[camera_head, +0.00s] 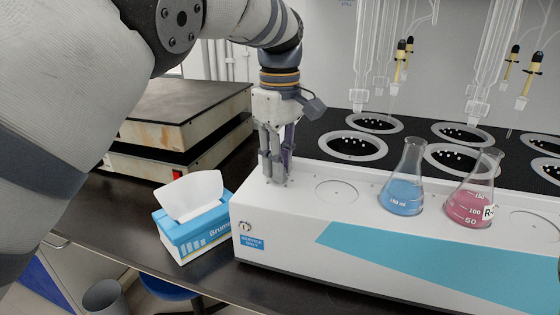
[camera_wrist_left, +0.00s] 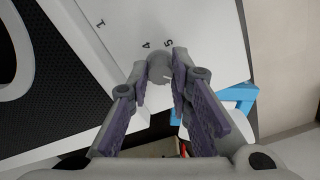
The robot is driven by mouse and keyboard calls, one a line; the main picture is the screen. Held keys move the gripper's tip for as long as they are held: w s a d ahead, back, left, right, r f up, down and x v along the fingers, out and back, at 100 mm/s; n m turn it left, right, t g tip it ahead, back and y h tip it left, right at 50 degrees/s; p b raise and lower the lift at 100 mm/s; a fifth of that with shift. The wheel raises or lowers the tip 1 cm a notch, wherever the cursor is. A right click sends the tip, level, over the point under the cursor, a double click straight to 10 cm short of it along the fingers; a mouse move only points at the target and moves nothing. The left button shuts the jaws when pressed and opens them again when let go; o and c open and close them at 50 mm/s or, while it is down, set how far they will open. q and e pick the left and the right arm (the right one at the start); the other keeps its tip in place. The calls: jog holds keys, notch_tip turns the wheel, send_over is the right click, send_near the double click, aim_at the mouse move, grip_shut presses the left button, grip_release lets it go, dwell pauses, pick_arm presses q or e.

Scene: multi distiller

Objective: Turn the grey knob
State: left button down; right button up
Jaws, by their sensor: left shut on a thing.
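The grey knob (camera_wrist_left: 160,68) shows in the left wrist view on the white top of the distiller, with printed numbers such as 4 and 5 beside it. My left gripper (camera_wrist_left: 164,75) is shut on the knob, one fingertip on each side of it. In the head view my left gripper (camera_head: 277,178) points down onto the left end of the white distiller (camera_head: 290,220), and its fingers hide most of the knob. My right gripper is not in view.
A tissue box (camera_head: 192,230) stands just left of the distiller. A blue-liquid flask (camera_head: 404,190) and a pink-liquid flask (camera_head: 473,200) stand on the distiller to the right. Glass tubing hangs behind them. A stacked metal-topped device (camera_head: 180,115) sits at back left.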

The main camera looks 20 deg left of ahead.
pick_arm(q)
jog(key=shift+f, duration=0.1)
jog(key=c, duration=1.4)
grip_release()
jog(key=shift+c, duration=0.2)
notch_tip(320, 180, up, 8)
jog(key=shift+f, duration=0.2)
